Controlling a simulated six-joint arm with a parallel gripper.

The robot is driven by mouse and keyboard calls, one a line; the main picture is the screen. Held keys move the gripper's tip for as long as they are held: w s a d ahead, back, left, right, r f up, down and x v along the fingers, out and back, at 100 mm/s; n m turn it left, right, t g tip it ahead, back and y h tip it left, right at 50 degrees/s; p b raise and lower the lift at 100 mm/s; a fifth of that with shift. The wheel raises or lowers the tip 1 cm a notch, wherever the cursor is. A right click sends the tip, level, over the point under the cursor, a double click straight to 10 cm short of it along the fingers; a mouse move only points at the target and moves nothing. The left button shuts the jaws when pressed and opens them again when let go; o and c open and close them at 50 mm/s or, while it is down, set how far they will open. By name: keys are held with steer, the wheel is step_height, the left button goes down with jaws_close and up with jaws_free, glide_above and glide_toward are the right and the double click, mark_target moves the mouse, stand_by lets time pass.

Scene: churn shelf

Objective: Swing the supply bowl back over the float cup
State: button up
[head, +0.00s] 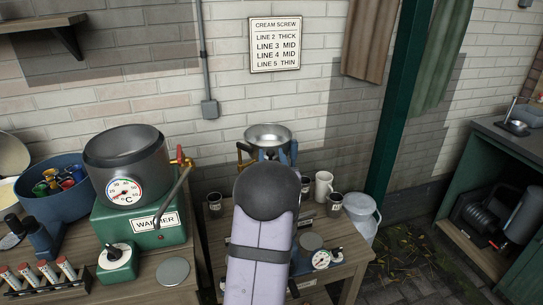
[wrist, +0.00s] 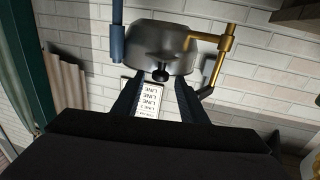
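The supply bowl (head: 268,133) is a shallow, shiny metal bowl, high on the stand behind my arm. In the wrist view, which is upside down, the bowl (wrist: 160,42) fills the upper middle, and a dark round knob (wrist: 161,75) shows on it. A brass arm (wrist: 224,45) meets the bowl's right side. My gripper (wrist: 159,82) is open, its two dark fingers apart on either side of the knob, with gaps showing. In the head view my arm hides the gripper and most of the machine below the bowl. I cannot make out the float cup.
A green warmer (head: 140,222) with a grey pot (head: 125,160) and a lever tap stands left. Dark cups and a white mug (head: 323,186) stand near the machine. A blue post (wrist: 118,32) rises beside the bowl. A green pillar (head: 402,100) stands right.

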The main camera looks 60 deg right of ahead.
steer(key=shift+c, duration=0.3)
jaws_close()
steer(key=shift+s, duration=0.1)
steer(key=s+d+n+t+y+p, duration=0.2)
steer(key=s+n+t+y, duration=0.5)
steer(key=y, duration=0.5)
steer(key=shift+s+d+n, duration=0.25)
steer(key=shift+s+n, duration=0.95)
steer(key=shift+s, duration=0.1)
steer(key=shift+d+r+y, duration=0.1)
steer(key=shift+y, duration=0.2)
steer(key=shift+o, duration=0.3)
jaws_free()
